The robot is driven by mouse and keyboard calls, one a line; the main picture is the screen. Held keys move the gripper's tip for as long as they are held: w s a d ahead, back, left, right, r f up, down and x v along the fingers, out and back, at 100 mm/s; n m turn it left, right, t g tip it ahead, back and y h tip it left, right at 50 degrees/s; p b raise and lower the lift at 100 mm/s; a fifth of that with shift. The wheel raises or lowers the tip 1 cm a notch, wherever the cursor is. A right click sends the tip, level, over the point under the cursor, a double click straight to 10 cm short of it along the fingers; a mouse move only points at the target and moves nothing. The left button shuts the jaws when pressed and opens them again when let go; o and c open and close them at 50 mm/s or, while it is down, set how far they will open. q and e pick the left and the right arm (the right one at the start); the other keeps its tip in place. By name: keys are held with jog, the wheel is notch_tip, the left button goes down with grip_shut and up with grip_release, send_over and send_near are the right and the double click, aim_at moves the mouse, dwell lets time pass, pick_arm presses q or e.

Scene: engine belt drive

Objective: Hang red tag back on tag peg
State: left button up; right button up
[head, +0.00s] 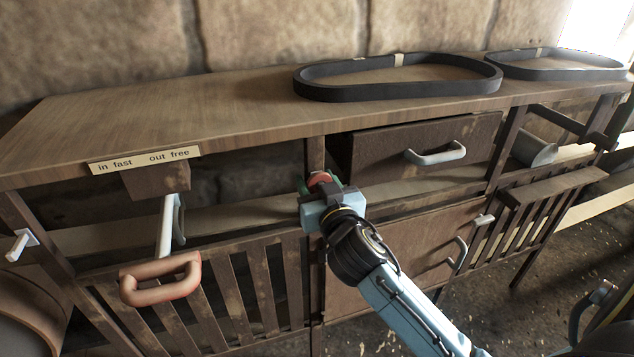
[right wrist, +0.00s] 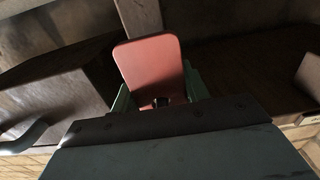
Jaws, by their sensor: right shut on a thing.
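My right gripper (head: 318,190) is shut on a red tag (head: 320,178), in front of the bench's middle post, left of the drawer. In the right wrist view the red tag (right wrist: 150,65) stands out flat beyond the jaws, between the green fingers (right wrist: 160,98). A small dark round spot shows at its lower edge; I cannot tell whether it is a hole. A short white peg (head: 22,244) sticks out from the bench's left leg, and a pale one (head: 484,220) from the right side; I cannot tell which is the tag peg. My left gripper is not in view.
A drawer (head: 380,160) with a grey handle juts out right of the gripper. Black belts (head: 398,91) lie on the bench top (head: 215,105).

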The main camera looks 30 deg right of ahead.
jog(key=o, duration=1)
jog(key=shift+c, duration=0.2)
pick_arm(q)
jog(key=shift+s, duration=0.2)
pick_arm(e)
jog(key=shift+o, duration=0.4)
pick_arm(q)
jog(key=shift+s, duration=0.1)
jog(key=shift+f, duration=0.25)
pick_arm(e)
jog(key=v, duration=1.3)
jog(key=shift+s, duration=0.2)
